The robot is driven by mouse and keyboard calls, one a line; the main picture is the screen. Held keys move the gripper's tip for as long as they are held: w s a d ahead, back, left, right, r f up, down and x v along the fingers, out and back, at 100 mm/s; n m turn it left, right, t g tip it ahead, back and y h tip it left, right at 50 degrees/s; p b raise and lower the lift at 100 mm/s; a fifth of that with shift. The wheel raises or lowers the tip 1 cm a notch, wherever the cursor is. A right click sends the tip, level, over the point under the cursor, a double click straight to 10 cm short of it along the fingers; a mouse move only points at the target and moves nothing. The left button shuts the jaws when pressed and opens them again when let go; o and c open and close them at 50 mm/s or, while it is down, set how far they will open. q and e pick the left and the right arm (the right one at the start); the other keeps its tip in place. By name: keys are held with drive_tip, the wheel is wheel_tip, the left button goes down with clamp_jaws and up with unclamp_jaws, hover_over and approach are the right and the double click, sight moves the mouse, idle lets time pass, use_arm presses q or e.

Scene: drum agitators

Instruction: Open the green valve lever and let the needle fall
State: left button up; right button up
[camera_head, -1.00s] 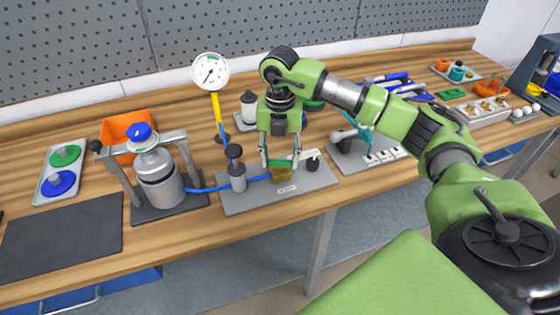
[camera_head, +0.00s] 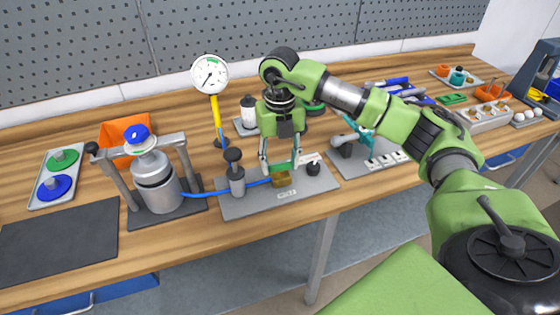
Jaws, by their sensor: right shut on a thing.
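The green valve lever (camera_head: 279,168) sits over a small brass valve body (camera_head: 281,182) on a grey plate. My right gripper (camera_head: 280,167) points down and is shut on the green lever, its fingers on either side of it. The gauge (camera_head: 209,75) has a round white face with a green mark, on a yellow stem behind the plate. Its dark needle is too small to read exactly; it seems to point to the lower left. My left gripper is not in view.
A blue hose (camera_head: 206,193) links the steel vessel (camera_head: 157,182) to the valve plate (camera_head: 247,205). A black-knobbed fitting (camera_head: 236,174) stands left of the lever and a black knob (camera_head: 313,169) right of it. An orange bin (camera_head: 124,130) stands behind the vessel.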

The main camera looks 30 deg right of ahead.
sight(280, 164)
drive_tip(key=o, duration=1.1)
wheel_tip(280, 164, up, 12)
drive_tip(key=shift+f, duration=0.1)
idle(0.4)
